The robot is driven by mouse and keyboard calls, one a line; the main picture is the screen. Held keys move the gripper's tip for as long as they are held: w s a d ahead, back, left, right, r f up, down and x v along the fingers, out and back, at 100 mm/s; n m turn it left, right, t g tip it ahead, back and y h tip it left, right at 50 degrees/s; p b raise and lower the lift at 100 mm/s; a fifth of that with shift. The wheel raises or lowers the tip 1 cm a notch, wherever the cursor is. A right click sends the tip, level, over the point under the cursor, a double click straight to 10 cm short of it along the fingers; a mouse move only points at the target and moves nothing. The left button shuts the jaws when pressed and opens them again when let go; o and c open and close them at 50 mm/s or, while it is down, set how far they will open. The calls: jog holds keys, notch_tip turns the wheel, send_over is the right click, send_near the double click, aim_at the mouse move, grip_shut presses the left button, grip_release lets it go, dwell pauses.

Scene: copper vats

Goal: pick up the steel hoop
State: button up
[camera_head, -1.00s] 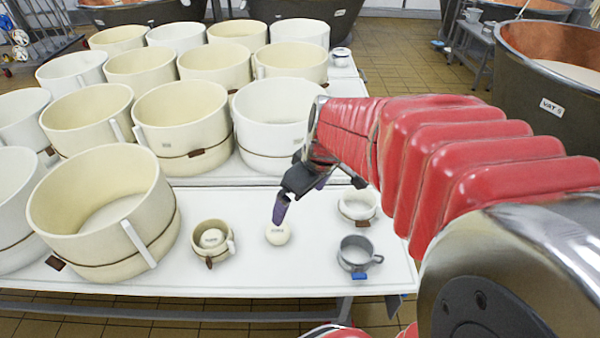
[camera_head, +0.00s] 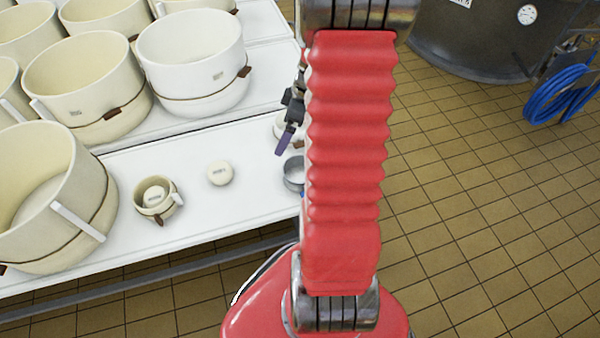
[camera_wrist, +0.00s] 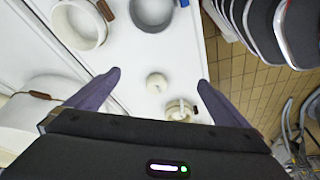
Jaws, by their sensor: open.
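The steel hoop (camera_head: 293,174) is a grey metal ring lying on the white table, partly hidden behind my arm in the head view. It also shows at the top of the wrist view (camera_wrist: 152,14), cut off by the frame edge. My gripper (camera_wrist: 158,80) is open and empty, with purple fingers spread apart above the table. In the wrist view the hoop lies beyond the fingertips, apart from them. In the head view one purple finger (camera_head: 285,140) shows beside my red arm; the rest is hidden.
A small white cheese (camera_head: 219,173) lies left of the hoop. A small cream hoop (camera_head: 156,200) holding another cheese stands farther left. A white hoop (camera_wrist: 78,24) lies beside the steel hoop. Large cream tubs (camera_head: 88,85) crowd the table's left and back.

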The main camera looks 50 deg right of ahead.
jog(key=s+d+f+n, duration=0.1)
jog(key=s+d+f, duration=0.4)
jog(key=d+f, duration=0.3)
notch_tip(320, 180, down, 4)
jog(key=shift+s+d+r+y, duration=0.1)
jog(key=shift+s+d+y, duration=0.15)
jog(key=shift+d+y, duration=0.1)
jog(key=x, duration=0.8)
jog(key=shift+w+f, duration=0.3)
jog(key=shift+x, duration=2.6)
jog(key=shift+a, duration=0.15)
jog(key=shift+c, duration=0.5)
jog(key=c, duration=0.9)
